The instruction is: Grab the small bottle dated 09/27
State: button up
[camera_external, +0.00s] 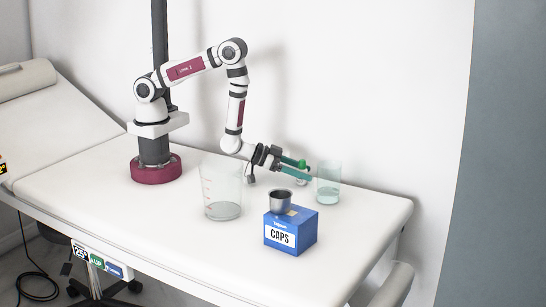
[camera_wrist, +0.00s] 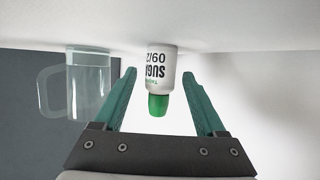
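A small white bottle with a green cap (camera_wrist: 161,62) shows upside down in the wrist view. Its label reads "SUGA" and "09/2", with the rest turned out of sight. My gripper (camera_wrist: 160,74) is open, with one teal finger on each side of the bottle and visible gaps to both. How deep the bottle sits between the fingers is hard to tell. In the external view my gripper (camera_external: 308,172) is low over the bed, and its fingers partly hide the bottle; the green cap (camera_external: 302,163) shows above them.
A clear glass mug (camera_external: 328,184) stands just right of my gripper; it also shows in the wrist view (camera_wrist: 88,85). A blue CAPS box (camera_external: 291,234) bears a metal cup (camera_external: 280,201) in front. A clear measuring beaker (camera_external: 221,192) stands left. The wall is close behind.

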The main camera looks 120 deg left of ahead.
grip_shut()
